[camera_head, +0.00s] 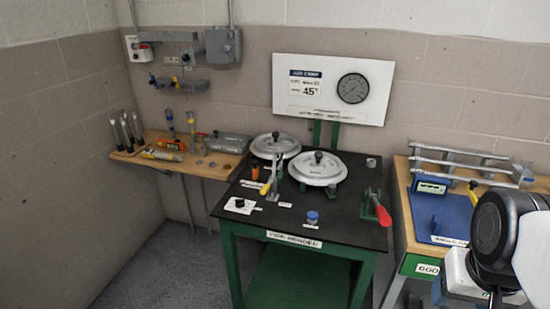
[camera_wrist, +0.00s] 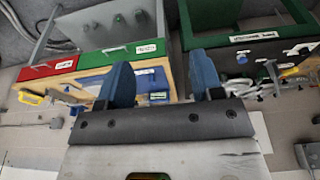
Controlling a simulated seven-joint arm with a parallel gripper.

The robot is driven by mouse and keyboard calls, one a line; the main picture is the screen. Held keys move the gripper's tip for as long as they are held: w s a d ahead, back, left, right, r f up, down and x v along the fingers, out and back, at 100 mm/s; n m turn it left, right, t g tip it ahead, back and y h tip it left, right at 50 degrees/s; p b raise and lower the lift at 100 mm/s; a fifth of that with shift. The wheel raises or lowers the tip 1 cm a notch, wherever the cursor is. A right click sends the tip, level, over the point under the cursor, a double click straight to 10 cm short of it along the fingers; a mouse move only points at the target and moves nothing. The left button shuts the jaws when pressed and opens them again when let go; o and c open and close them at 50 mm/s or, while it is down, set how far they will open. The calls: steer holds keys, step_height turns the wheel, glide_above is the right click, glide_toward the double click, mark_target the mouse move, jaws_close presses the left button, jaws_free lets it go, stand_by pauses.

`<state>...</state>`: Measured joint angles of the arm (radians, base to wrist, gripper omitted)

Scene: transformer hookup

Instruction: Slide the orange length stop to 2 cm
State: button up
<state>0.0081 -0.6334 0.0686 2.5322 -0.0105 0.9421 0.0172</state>
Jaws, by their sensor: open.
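A small orange block (camera_head: 254,173) stands on the black top of the green pipe bender table (camera_head: 345,229), at the left beside a lever with a yellow tip. It may be the length stop; I cannot read a scale or its setting. My gripper shows in the wrist view with two blue fingers (camera_wrist: 163,82), spread apart with nothing between them. In the head view my arm is at the right edge, over the right bench and away from the orange block; the fingertips are not clear there. I cannot make out the orange block in the wrist view.
The right bench (camera_head: 404,190) holds grey pipes and a blue mat (camera_head: 437,214). A wooden shelf (camera_head: 125,155) with tools is at left.

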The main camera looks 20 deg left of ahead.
steer(key=shift+c, duration=0.4)
steer(key=w+a+r+m, duration=0.15)
steer(key=w+a, duration=0.45)
steer(key=w, duration=0.6)
steer(key=w+a+r+m+g, duration=0.1)
steer(key=w+a+r, duration=0.2)
steer(key=w+a, duration=0.65)
steer(key=w+a+r+m, duration=0.2)
steer(key=w+a+r, duration=0.15)
steer(key=w, duration=1.05)
steer(key=w+a+f+m, duration=0.1)
steer(key=w+a+f, duration=0.5)
steer(key=a, duration=0.5)
steer(key=w+a+f+m+g, duration=0.1)
steer(key=w+a+f, duration=0.5)
steer(key=a, duration=0.6)
steer(key=w+a+f+m, duration=0.2)
steer(key=w+a+f, duration=0.4)
steer(key=w+a, duration=0.3)
steer(key=shift+w+a+g, duration=0.2)
steer(key=shift+a+g, duration=0.1)
steer(key=shift+a, duration=1.35)
steer(key=shift+a+f, duration=0.2)
steer(key=shift+a, duration=0.15)
steer(key=shift+f, duration=0.15)
